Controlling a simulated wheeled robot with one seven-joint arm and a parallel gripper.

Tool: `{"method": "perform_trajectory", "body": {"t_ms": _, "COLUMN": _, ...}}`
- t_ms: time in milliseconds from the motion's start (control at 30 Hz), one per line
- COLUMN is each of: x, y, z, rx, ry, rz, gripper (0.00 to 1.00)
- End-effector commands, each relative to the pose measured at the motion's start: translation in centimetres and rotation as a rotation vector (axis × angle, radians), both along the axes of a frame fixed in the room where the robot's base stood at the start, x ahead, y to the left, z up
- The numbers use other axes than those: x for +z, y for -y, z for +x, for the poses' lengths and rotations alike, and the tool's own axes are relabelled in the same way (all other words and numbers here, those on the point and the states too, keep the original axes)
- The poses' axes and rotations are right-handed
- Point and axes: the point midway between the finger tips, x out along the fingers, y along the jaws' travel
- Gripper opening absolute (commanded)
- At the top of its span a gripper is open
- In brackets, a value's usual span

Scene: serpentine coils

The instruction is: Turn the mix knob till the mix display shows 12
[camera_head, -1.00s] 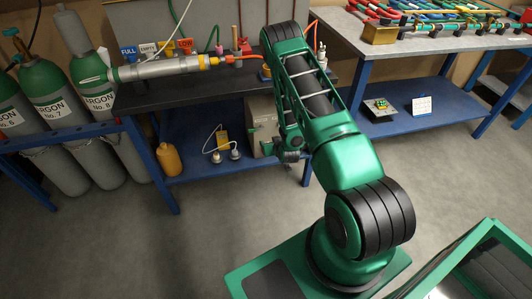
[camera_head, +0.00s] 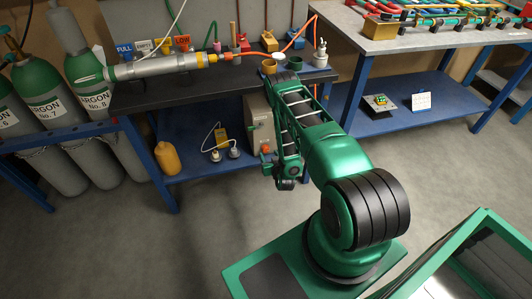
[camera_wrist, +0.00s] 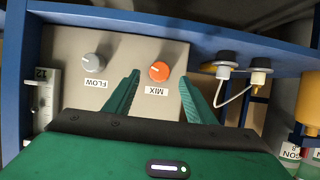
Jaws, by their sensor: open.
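The orange mix knob (camera_wrist: 159,71) sits on a beige panel (camera_wrist: 150,45), with its MIX label upside down below it in the wrist view. My gripper (camera_wrist: 159,77) is open, its green fingers on either side of the knob in the picture; I cannot tell whether they touch it. The knob's white pointer line shows faintly. In the head view the beige box (camera_head: 256,118) stands on the lower shelf, partly behind my arm.
A grey FLOW knob (camera_wrist: 90,63) is beside the mix knob. A white item with dark marks (camera_wrist: 43,95) is at the panel's left. Plugs with a white cord (camera_wrist: 229,71) and a yellow bottle (camera_head: 167,158) are near. Blue bench legs and shelf frame the box.

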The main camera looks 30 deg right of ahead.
Motion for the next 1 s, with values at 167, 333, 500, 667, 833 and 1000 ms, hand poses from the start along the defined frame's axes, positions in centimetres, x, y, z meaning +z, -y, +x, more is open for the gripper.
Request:
{"method": "perform_trajectory", "body": {"t_ms": 167, "x": -1.1, "y": 1.0, "z": 2.6, "rx": -0.003, "ry": 0.002, "rz": -0.001, "gripper": 0.5}}
{"method": "perform_trajectory", "body": {"t_ms": 333, "x": -1.8, "y": 1.3, "z": 4.2, "rx": -0.001, "ry": 0.001, "rz": 0.0, "gripper": 0.5}}
{"method": "perform_trajectory", "body": {"t_ms": 500, "x": -2.1, "y": 1.5, "z": 4.9, "rx": -0.001, "ry": -0.001, "rz": 0.0, "gripper": 0.5}}
{"method": "perform_trajectory", "body": {"t_ms": 667, "x": -2.1, "y": 1.5, "z": 4.9, "rx": -0.001, "ry": -0.001, "rz": 0.0, "gripper": 0.5}}
{"method": "perform_trajectory", "body": {"t_ms": 833, "x": -2.1, "y": 1.5, "z": 4.9, "rx": -0.001, "ry": -0.001, "rz": 0.0, "gripper": 0.31}}
{"method": "perform_trajectory", "body": {"t_ms": 1000, "x": -2.1, "y": 1.5, "z": 4.9, "rx": -0.001, "ry": -0.001, "rz": -0.001, "gripper": 0.09}}
